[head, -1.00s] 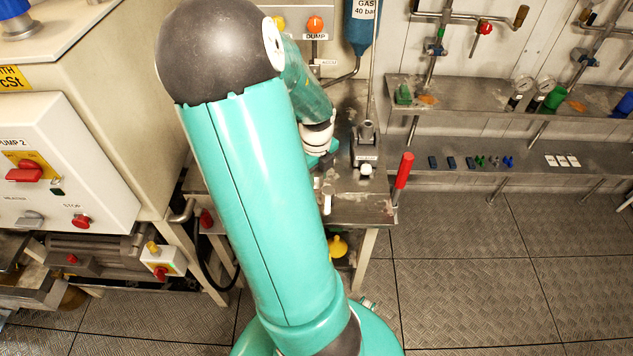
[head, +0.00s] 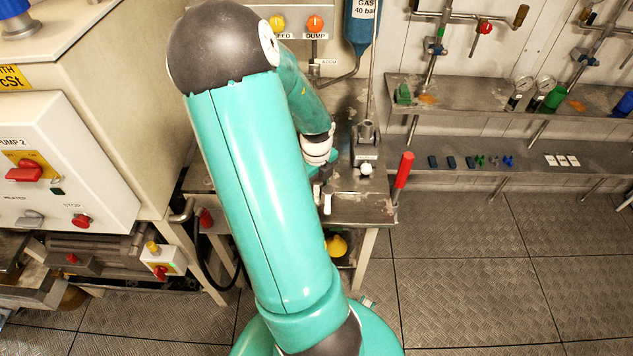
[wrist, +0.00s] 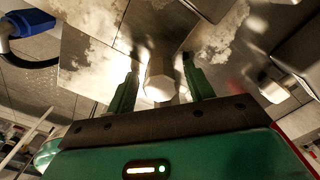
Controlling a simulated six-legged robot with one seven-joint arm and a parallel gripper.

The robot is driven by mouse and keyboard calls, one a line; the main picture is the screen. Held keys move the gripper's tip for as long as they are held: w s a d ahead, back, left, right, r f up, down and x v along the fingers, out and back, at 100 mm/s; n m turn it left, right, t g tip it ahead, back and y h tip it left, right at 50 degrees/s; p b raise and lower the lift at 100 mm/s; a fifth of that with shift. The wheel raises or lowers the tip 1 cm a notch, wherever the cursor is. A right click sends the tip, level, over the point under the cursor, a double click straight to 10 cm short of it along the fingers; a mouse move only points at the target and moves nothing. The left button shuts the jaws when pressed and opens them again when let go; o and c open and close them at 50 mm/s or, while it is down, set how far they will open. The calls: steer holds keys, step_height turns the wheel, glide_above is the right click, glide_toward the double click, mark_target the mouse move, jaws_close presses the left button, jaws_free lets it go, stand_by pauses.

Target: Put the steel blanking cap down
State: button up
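The steel blanking cap (wrist: 159,82), a pale many-sided piece, shows in the wrist view between the two green fingers of my gripper (wrist: 160,72). A gap shows on each side of it, so the fingers look open and not closed on it. Whether it touches the surface behind it I cannot tell. In the head view my gripper (head: 322,188) is over the front part of the steel bench (head: 362,208), partly hidden by my arm. I cannot clearly make out the cap in the head view.
A block fitting with a white knob (head: 366,168) stands on the bench just right of my gripper. A red-handled lever (head: 403,170) rises at the bench's right edge. A wall shelf (head: 520,158) with small parts is further right. The floor ahead of it is clear.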

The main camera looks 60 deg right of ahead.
mark_target(316, 181)
step_height(316, 181, up, 12)
steer(key=w+a+r+n+t, duration=0.2)
steer(key=w+a+r+n, duration=0.25)
steer(key=a+n, duration=0.55)
steer(key=w+a+r+n+t, duration=0.1)
steer(key=w+a+r+n, duration=0.4)
steer(key=a+n, duration=0.5)
steer(key=s+a+r+n+t, duration=0.1)
steer(key=a+r+n, duration=0.2)
steer(key=a+n, duration=0.5)
steer(key=s+a+r+n+t, duration=0.1)
steer(key=s+a+r+n, duration=0.1)
steer(key=a+n, duration=0.7)
steer(key=r+n, duration=0.1)
steer(key=n, duration=0.1)
steer(key=shift+a+n+t, duration=0.2)
steer(key=shift+n+t, duration=0.1)
steer(key=shift+s, duration=0.15)
